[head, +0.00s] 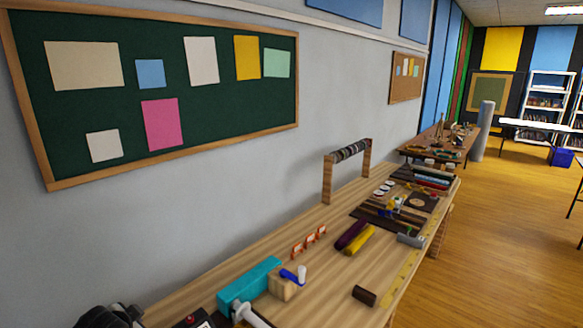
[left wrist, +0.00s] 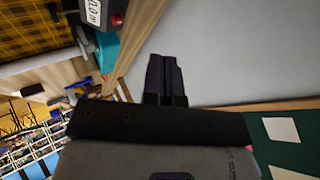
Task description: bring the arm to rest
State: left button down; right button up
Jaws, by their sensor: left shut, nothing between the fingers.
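My left gripper (left wrist: 165,75) shows in the left wrist view. Its two dark fingers are together with nothing between them. It is in the air, with the grey wall behind the fingertips and clear of the workbench. The workbench (head: 335,225) runs along the wall in the head view. My right gripper is in neither view.
On the bench stand a teal box (head: 249,284), a wooden block with blue and white items (head: 285,285), a dark brown block (head: 364,295) and a rack of rolls (head: 349,152). A green board (head: 120,100) hangs on the wall. Wooden floor (head: 500,240) is clear at right.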

pick_arm(q)
jog(key=s+d+r+t, duration=0.1)
jog(key=s+d+r, duration=0.1)
jog(key=d+r, duration=0.35)
jog(key=s+d+f+n+t, duration=0.1)
jog(key=s+d+f, duration=0.1)
jog(key=s+d, duration=0.65)
jog(key=s+d+f+n+g+h, duration=0.1)
jog(key=s+f+g, duration=0.1)
jog(key=s+f, duration=0.7)
jog(key=s+d+f+n+g+h, duration=0.15)
jog(key=s+f, duration=0.35)
jog(key=s, duration=0.7)
jog(key=s+d+f+n+g, duration=0.1)
jog(key=s+f+g, duration=0.2)
jog(key=s+f, duration=0.6)
jog(key=s+r+p, duration=0.3)
jog(key=r+p, duration=2.7)
jog(key=r, duration=0.2)
jog(key=shift+f, duration=0.1)
